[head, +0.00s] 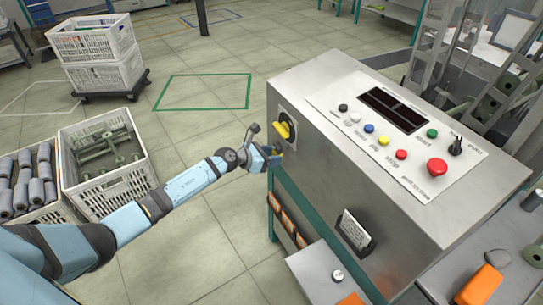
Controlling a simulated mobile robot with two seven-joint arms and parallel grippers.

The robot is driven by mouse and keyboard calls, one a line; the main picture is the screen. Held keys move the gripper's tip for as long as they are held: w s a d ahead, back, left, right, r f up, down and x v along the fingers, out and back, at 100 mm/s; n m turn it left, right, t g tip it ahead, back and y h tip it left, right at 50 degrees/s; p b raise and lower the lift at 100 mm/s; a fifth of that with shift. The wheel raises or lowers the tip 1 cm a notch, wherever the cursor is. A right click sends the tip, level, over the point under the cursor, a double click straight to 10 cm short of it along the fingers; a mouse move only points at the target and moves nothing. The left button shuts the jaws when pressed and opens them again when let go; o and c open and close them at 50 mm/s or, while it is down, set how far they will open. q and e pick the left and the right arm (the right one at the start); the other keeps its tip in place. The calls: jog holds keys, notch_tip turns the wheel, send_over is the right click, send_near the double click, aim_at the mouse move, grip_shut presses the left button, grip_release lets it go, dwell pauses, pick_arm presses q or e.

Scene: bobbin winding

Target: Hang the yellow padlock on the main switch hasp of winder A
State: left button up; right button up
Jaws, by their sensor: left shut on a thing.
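The main switch (284,130) is a yellow handle on a black round base, on the left side face of the steel control cabinet (330,175). My left gripper (273,153) is just below and left of the switch, close to that face. It is shut on the yellow padlock (278,148), of which only a small yellow patch shows at the fingertips. The padlock's shackle and the hasp are too small to make out. I cannot tell if the padlock touches the switch. My right gripper is not in view.
The cabinet's sloped top carries coloured buttons, a dark display (393,109) and a red mushroom button (437,167). Crates of grey rolls (25,180) and green bobbins (105,150) stand at left. Stacked white crates (95,40) sit behind. Floor between is clear.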

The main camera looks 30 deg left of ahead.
pick_arm(q)
jog(key=o, duration=1.1)
jog(key=shift+f, duration=0.1)
jog(key=v, duration=1.4)
jog(key=shift+f, duration=0.1)
